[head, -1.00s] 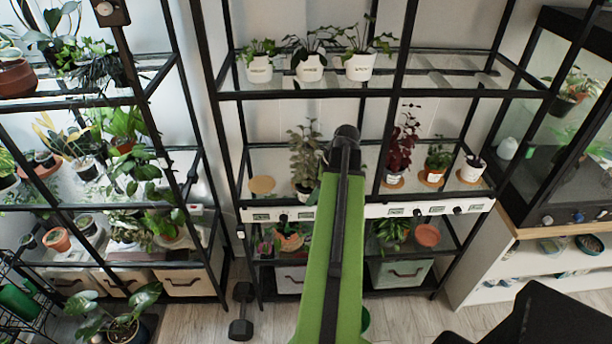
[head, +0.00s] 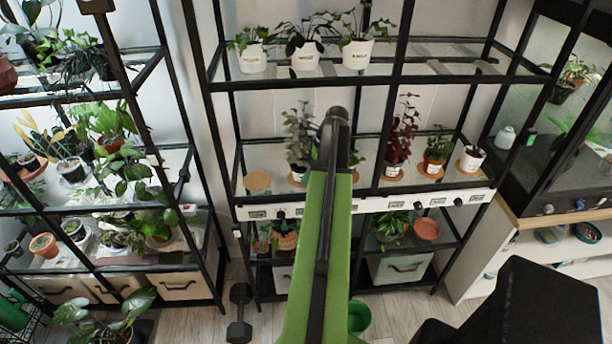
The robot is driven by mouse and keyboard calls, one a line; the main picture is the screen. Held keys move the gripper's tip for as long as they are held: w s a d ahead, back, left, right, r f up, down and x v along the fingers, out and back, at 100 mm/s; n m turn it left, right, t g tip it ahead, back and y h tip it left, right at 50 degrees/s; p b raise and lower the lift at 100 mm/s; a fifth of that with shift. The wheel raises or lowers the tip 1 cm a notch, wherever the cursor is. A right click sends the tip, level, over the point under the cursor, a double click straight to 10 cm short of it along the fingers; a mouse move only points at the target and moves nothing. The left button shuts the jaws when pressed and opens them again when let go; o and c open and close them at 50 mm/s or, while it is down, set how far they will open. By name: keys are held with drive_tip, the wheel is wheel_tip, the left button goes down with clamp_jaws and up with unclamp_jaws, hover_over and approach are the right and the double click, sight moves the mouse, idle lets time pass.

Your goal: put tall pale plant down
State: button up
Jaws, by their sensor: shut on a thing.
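The tall pale plant (head: 299,128), with grey-green leaves in a white pot (head: 298,174), is at the middle shelf of the centre rack, just left of my arm's end. My gripper (head: 314,158) is mostly hidden behind my green arm and is shut on this plant; the fingers' contact is not clear. The plant is upright. I cannot tell whether its pot touches the shelf. An empty round cork mat (head: 257,182) lies to its left on the same shelf.
A dark red plant (head: 402,135) and two smaller potted plants (head: 437,150) (head: 472,158) stand on cork mats to the right. Three white-potted plants (head: 305,60) line the shelf above. Black rack posts (head: 232,140) and a front rail with labels (head: 365,204) border the shelf.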

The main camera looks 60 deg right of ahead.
sight(308, 165)
drive_tip(key=shift+f, duration=0.15)
drive_tip(key=o, duration=1.5)
drive_tip(key=shift+r, duration=0.2)
drive_tip(key=shift+r, duration=0.25)
drive_tip(key=p+v, duration=0.7)
drive_tip(key=shift+d+r, duration=0.1)
drive_tip(key=shift+r, duration=0.05)
